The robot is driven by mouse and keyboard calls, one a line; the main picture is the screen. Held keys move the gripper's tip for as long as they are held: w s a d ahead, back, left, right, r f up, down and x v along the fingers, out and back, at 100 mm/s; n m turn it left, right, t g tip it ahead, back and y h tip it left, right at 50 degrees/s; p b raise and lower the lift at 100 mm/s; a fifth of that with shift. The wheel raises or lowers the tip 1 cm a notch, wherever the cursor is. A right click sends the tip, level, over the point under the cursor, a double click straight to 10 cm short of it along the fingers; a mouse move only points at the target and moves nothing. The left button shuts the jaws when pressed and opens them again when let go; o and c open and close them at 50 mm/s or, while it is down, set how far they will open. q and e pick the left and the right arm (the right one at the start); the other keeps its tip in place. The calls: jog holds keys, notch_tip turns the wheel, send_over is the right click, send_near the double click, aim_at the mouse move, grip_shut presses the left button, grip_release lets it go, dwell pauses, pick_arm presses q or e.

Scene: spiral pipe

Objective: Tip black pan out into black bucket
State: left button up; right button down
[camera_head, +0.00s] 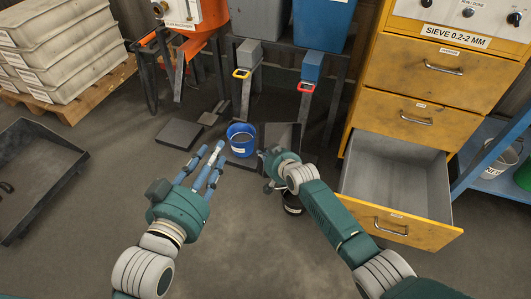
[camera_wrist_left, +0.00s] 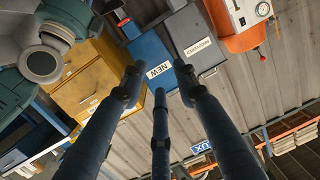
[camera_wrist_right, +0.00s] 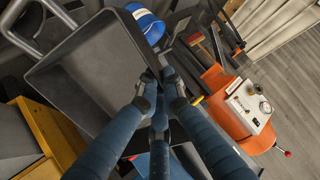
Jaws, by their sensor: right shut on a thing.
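The black pan (camera_head: 283,135) stands steeply tilted near the middle of the head view, held by my right gripper (camera_head: 270,160). In the right wrist view the fingers (camera_wrist_right: 158,88) are closed on the pan's rim, and the pan's grey inside (camera_wrist_right: 95,70) shows no clear contents. A black bucket (camera_head: 293,208) with a pale band is on the floor just below my right forearm, which hides most of it. My left gripper (camera_head: 208,157) is empty, its fingers spread over the floor left of the pan.
A blue bucket (camera_head: 242,147) stands left of the pan. The open yellow drawer (camera_head: 390,185) lies right of my right arm. A large dark tray (camera_head: 35,165) is at the far left. The floor (camera_head: 245,235) between my arms is clear.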

jog(key=shift+w+a+f+g+h, duration=0.35)
jog(key=shift+w+a+g+h, duration=0.1)
jog(key=shift+w+g, duration=0.25)
jog(key=shift+w+a+f+g+h+b, duration=0.25)
jog(key=shift+w+f+g+b, duration=0.15)
jog(key=shift+b, duration=0.3)
jog(key=shift+w+a+f+g+b, duration=0.25)
jog(key=shift+w+g+b, duration=0.15)
jog(key=shift+b, duration=0.6)
jog(key=shift+r, duration=0.1)
pick_arm(q)
jog(key=s+d+r+t+h, duration=0.1)
jog(key=s+r+t, duration=0.3)
jog(key=r, duration=1.2)
jog(key=t+h, duration=0.1)
jog(key=t, duration=0.3)
jog(key=shift+r+t+h, duration=0.3)
jog(key=shift+r+h, duration=0.1)
jog(key=shift+s, duration=0.1)
